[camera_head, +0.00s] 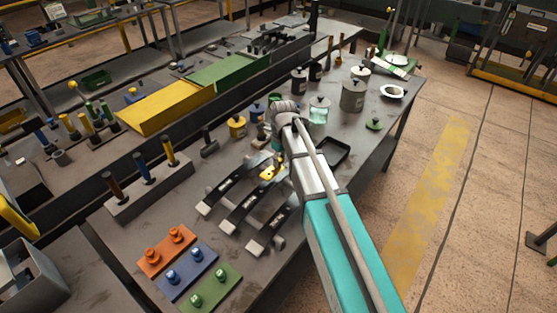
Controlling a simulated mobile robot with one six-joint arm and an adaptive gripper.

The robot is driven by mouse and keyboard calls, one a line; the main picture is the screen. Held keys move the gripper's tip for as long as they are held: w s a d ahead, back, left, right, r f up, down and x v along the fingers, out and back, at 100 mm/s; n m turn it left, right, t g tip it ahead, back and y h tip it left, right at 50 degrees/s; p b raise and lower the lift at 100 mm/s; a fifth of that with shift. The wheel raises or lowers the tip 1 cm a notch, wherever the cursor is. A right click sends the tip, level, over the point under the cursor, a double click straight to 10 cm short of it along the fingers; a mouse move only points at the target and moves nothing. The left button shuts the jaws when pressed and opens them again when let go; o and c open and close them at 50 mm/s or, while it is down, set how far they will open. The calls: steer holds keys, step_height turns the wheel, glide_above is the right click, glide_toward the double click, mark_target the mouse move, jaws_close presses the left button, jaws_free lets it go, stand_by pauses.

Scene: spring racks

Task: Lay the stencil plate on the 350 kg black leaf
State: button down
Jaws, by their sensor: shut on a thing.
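My gripper (274,156) points down over the far ends of the black leaves, partly hidden by my own arm. It is shut on a small yellow piece, which I take for the stencil plate (267,173). The plate is at the far part of the middle black leaf (238,215); I cannot tell whether it touches it. A left black leaf (215,197) and a right black leaf (265,234) lie beside it, roughly parallel. Each leaf has a pale near end and a white label. The labels are too small to read, so I cannot tell which is 350 kg.
Orange (180,236), blue (187,272) and green (228,275) plates with knobs lie at the near end. A block with upright handles (148,195) stands to the left. A black tray (333,151) sits beside my arm. Jars and a grey canister (353,96) stand farther back.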

mark_target(279, 175)
steer(key=shift+f+b, duration=1.6)
steer(key=shift+f, duration=0.25)
steer(key=shift+f, duration=0.3)
steer(key=shift+c, duration=1.8)
jaws_free()
steer(key=shift+o, duration=0.2)
steer(key=o, duration=0.3)
steer(key=shift+r+p, duration=3.25)
steer(key=shift+r, duration=0.3)
